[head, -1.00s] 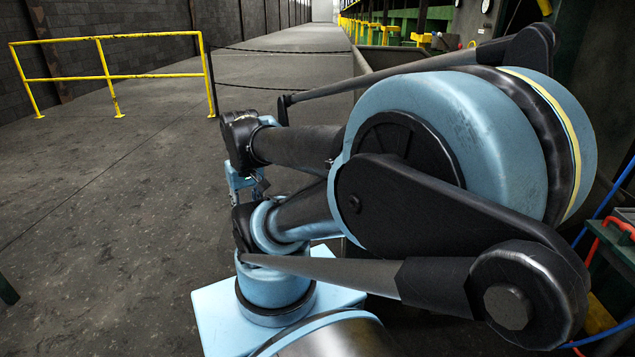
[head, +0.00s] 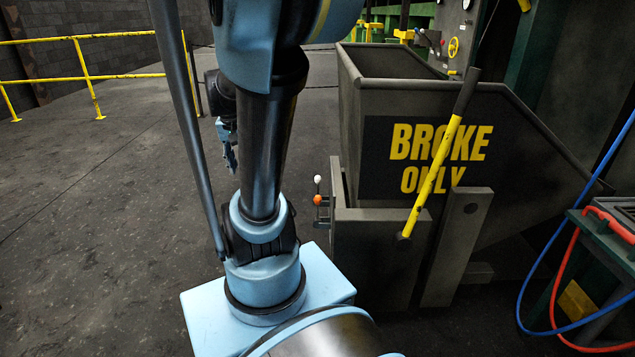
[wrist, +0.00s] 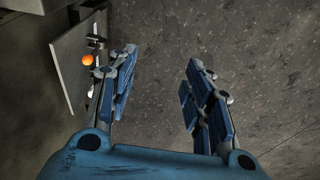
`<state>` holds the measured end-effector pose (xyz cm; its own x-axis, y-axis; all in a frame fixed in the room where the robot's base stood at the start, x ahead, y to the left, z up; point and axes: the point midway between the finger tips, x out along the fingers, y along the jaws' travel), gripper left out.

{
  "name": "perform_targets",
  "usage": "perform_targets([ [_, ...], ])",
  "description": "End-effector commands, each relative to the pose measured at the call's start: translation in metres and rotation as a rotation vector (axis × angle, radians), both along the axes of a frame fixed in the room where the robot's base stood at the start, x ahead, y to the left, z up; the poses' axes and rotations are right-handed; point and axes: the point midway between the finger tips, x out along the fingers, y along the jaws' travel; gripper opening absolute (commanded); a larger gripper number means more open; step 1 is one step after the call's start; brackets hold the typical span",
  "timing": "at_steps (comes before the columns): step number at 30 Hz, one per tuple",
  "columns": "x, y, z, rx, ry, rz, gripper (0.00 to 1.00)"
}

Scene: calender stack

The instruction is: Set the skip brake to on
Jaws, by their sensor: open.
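The skip (head: 480,215) is a dark grey tipping bin marked "BROKE ONLY", to the right of my arm in the head view. On its base's left side are two small knobs, one orange (head: 318,200) and one white (head: 317,179). A long yellow lever (head: 433,175) with a dark grip slants up across the skip's front. No label shows which is the brake. My gripper (head: 229,152) is left of the knobs, partly behind my arm. In the wrist view my gripper (wrist: 162,58) is open and empty over floor, with the orange knob (wrist: 87,60) left of its left finger, apart.
A yellow railing (head: 90,60) stands at the far left. A green cart (head: 600,230) with blue and red hoses is at the right. Green machinery with a yellow handwheel (head: 453,48) stands behind the skip. The floor (head: 90,220) at the left is clear.

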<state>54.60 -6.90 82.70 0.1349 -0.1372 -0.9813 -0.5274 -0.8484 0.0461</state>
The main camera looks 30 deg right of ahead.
Motion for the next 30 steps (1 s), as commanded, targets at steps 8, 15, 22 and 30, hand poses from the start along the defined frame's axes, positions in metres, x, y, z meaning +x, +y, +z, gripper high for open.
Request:
perform_targets([
  [8, 0.061, -0.052, 0.008, -0.027, -0.004, -0.281, 0.46],
  [15, 0.11, -0.104, 0.002, -0.056, -0.017, -0.524, 0.46],
  [22, 0.152, -0.158, -0.016, -0.087, -0.034, -0.753, 0.46],
  [30, 0.191, -0.229, -0.051, -0.13, -0.065, -1.024, 0.46],
])
